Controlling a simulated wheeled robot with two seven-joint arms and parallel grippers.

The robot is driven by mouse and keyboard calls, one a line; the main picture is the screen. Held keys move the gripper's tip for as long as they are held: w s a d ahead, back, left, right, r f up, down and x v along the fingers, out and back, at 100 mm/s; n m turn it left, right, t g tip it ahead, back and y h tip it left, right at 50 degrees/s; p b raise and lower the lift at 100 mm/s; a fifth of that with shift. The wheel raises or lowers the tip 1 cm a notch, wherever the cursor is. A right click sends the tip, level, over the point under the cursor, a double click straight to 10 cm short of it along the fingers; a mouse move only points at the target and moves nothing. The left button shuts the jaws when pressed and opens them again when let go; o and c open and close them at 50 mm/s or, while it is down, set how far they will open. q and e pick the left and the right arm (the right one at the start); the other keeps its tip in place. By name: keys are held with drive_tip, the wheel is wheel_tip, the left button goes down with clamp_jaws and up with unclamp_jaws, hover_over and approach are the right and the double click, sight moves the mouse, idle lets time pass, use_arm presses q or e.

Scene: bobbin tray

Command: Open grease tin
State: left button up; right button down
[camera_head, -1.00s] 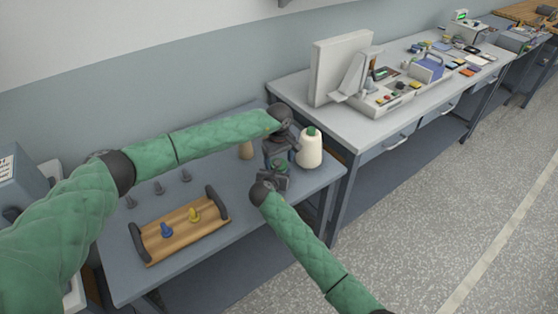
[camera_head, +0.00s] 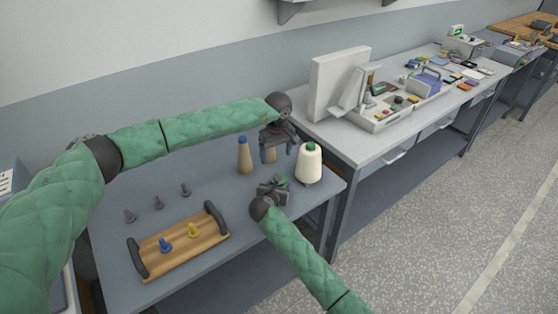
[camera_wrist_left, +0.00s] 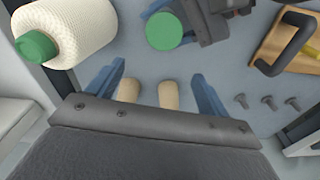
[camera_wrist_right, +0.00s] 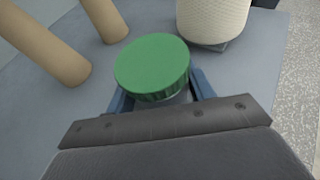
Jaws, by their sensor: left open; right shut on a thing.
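The grease tin shows as a round green lid (camera_head: 280,181) near the right side of the table. The lid (camera_wrist_right: 153,66) fills the middle of the right wrist view, with a thin strip of the tin's side below it. The lid sits on the tin; whether it is loose I cannot tell. My right gripper (camera_wrist_right: 160,90) is shut on the tin, its fingers partly hidden under the lid. My left gripper (camera_head: 278,149) is open and empty, above and behind the tin. In the left wrist view the lid (camera_wrist_left: 164,31) lies beyond the open fingers, apart from them.
A cream thread cone (camera_head: 309,164) with a green top stands close right of the tin. Tan bobbins (camera_head: 245,158) stand behind. A wooden tray (camera_head: 182,253) with dark handles holds blue and yellow pegs. Grey pegs (camera_head: 158,203) stand behind it.

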use_arm(q)
drive_tip(key=m, duration=0.1)
drive_tip(key=s+m, duration=0.1)
drive_tip(key=m, duration=0.1)
drive_tip(key=f+m, duration=0.1)
drive_tip(key=shift+s+d+g, duration=0.3)
drive_tip(key=shift+s, duration=0.1)
drive_tip(key=m, duration=0.3)
drive_tip(key=shift+s+d+f, duration=0.1)
drive_tip(key=shift+d, duration=0.1)
drive_tip(key=shift+f, duration=3.95)
drive_tip(key=c, duration=1)
drive_tip(key=n, duration=0.5)
use_arm(e)
drive_tip(key=shift+a, duration=0.1)
use_arm(q)
drive_tip(key=n, duration=0.4)
drive_tip(key=shift+d+r+n, duration=0.1)
drive_tip(key=shift+n, duration=0.2)
